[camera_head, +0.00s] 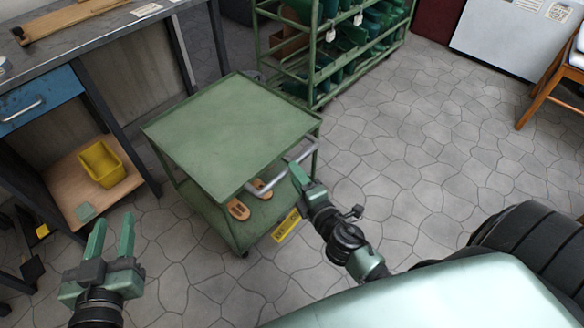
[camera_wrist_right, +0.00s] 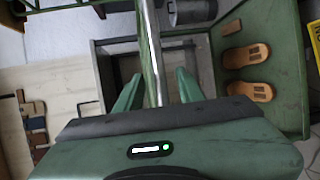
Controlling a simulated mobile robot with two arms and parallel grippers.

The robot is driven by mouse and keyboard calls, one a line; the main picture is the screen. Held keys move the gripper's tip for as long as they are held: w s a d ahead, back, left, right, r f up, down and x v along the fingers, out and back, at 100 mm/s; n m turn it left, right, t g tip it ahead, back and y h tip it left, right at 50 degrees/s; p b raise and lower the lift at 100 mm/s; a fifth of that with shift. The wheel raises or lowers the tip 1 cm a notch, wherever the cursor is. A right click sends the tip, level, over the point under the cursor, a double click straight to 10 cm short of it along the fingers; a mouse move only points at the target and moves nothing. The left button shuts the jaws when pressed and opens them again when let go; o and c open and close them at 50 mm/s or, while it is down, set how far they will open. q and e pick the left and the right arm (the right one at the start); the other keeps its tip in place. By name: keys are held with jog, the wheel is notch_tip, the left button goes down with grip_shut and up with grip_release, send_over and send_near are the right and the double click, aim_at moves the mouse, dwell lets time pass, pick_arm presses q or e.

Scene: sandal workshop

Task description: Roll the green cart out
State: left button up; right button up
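The green cart (camera_head: 225,130) stands on the stone floor, with a flat, empty top. Its silver handle (camera_head: 270,183) runs along the side facing me. It also shows in the right wrist view as a metal bar (camera_wrist_right: 152,50). My right gripper (camera_head: 296,172) is at the handle. In the right wrist view its fingers (camera_wrist_right: 158,90) are apart, with the bar between them and gaps visible on both sides. My left gripper (camera_head: 112,234) is open and empty, away from the cart at the lower left.
Orange-brown sandal soles (camera_head: 239,210) lie on the cart's lower shelf. A workbench (camera_head: 95,38) with a yellow bin (camera_head: 102,164) below stands left of the cart. A green rack (camera_head: 330,62) stands close behind. The floor to the right (camera_head: 430,130) is clear, with a wooden chair (camera_head: 548,88) beyond.

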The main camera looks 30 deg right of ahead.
jog(key=s, duration=0.3)
jog(key=shift+s+r, duration=0.3)
jog(key=shift+r, duration=0.05)
jog(key=shift+a, duration=0.1)
